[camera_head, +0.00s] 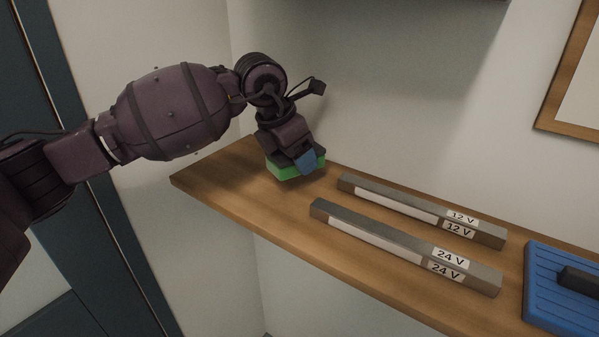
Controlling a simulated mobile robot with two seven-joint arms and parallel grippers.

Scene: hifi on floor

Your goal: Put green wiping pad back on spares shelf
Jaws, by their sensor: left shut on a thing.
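The green wiping pad (286,172) is at the left end of the wooden shelf (225,188). My left gripper (300,158) points down over the pad and is shut on it. The gripper hides much of the pad's top. The pad is at or just above the shelf board; I cannot tell whether it touches. My right gripper is not in view.
Two grey bars lie on the shelf to the right, a 12 V bar (400,202) at the back and a 24 V bar (380,240) in front. A blue ridged tray or case (560,300) is at the far right. A wall stands behind.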

